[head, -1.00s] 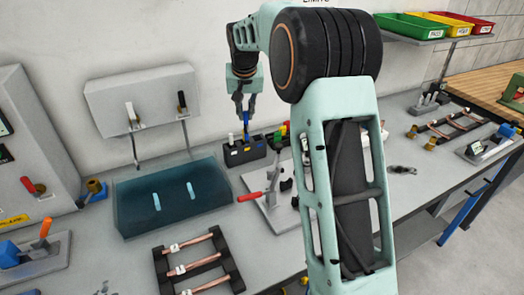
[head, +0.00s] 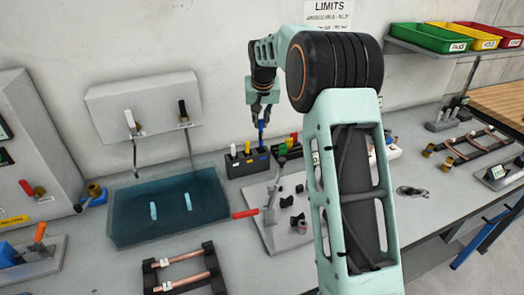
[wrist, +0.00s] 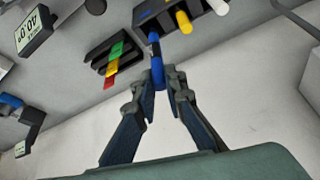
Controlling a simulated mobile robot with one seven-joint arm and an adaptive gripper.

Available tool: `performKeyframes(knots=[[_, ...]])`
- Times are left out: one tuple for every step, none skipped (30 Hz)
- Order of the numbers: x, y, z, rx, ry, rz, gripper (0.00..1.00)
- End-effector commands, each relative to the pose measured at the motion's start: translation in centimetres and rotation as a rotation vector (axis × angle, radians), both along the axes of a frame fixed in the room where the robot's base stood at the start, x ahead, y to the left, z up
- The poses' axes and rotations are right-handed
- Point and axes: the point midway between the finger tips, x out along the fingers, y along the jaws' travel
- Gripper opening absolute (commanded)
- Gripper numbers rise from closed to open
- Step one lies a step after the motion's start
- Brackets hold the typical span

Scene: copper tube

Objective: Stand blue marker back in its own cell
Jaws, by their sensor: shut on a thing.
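My gripper (head: 262,110) is shut on the blue marker (head: 262,128), which hangs roughly upright beneath it in the head view. The marker's lower end is at the right end of the dark marker holder (head: 240,168); I cannot tell whether it is inside a cell. In the wrist view, the blue marker (wrist: 157,72) sits between the fingertips of my gripper (wrist: 163,88). Its far end overlaps the holder (wrist: 145,14) near the holder's left end. A yellow marker (wrist: 184,22) and a white marker (wrist: 219,6) stand in other cells.
A dark slotted block with green, yellow and red pieces (wrist: 114,58) is beside the holder. A grey wall box (head: 150,105) hangs behind.

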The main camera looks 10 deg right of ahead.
Motion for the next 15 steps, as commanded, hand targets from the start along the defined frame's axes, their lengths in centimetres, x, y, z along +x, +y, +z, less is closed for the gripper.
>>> performKeyframes(knots=[[-0.1, 0.0, -1.0, 0.000, 0.004, 0.000, 0.00], [-0.1, 0.0, -1.6, 0.000, 0.005, 0.000, 0.00], [-0.1, 0.0, -2.2, 0.000, 0.004, 0.000, 0.00], [-0.1, 0.0, -2.6, 0.001, 0.003, -0.001, 0.00], [0.0, 0.0, -2.9, 0.001, 0.002, -0.001, 0.00], [0.0, 0.0, -3.2, 0.000, 0.001, -0.001, 0.00], [0.0, 0.0, -3.4, 0.000, 0.001, -0.001, 0.00], [0.0, 0.0, -3.6, 0.000, 0.001, -0.001, 0.00], [0.0, 0.0, -3.9, 0.001, 0.002, -0.001, 0.00], [0.0, 0.0, -4.1, 0.001, 0.002, -0.001, 0.00], [0.0, 0.0, -4.5, 0.001, 0.002, -0.001, 0.00], [-0.1, 0.0, -5.0, 0.001, 0.003, -0.001, 0.00], [-0.1, 0.0, -5.5, -0.001, 0.004, 0.000, 0.00], [-0.1, 0.0, -5.9, -0.001, 0.003, 0.000, 0.00], [-0.1, 0.0, -6.5, -0.001, 0.004, 0.000, 0.00]])
